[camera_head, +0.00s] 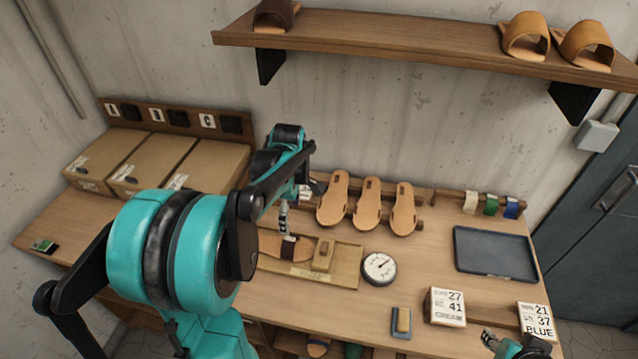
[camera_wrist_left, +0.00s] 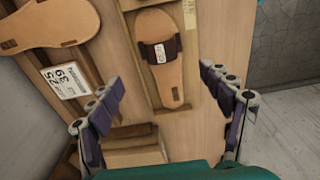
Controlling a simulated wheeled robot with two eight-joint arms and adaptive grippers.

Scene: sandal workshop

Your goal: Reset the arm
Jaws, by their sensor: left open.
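My left arm comes in from the left in the head view, and its gripper (camera_head: 285,215) is above the wooden fixture tray (camera_head: 345,272). In the left wrist view the two fingers of the left gripper (camera_wrist_left: 160,88) are spread wide with nothing held between them. A tan sandal sole with a dark strap and a small white label (camera_wrist_left: 171,82) lies in the tray beyond the fingertips. In the head view this sandal (camera_head: 262,244) is partly hidden by my arm. My right gripper (camera_head: 488,338) shows only partly at the bottom right edge; its jaws are unclear.
Three soles (camera_head: 367,204) lean at the back beside a strap rack (camera_head: 491,205). A round gauge (camera_head: 379,268), dark tray (camera_head: 495,252), and label blocks (camera_head: 447,307) stand to the right. Cardboard boxes (camera_head: 107,157) are at left. A shelf (camera_head: 400,39) overhangs the bench.

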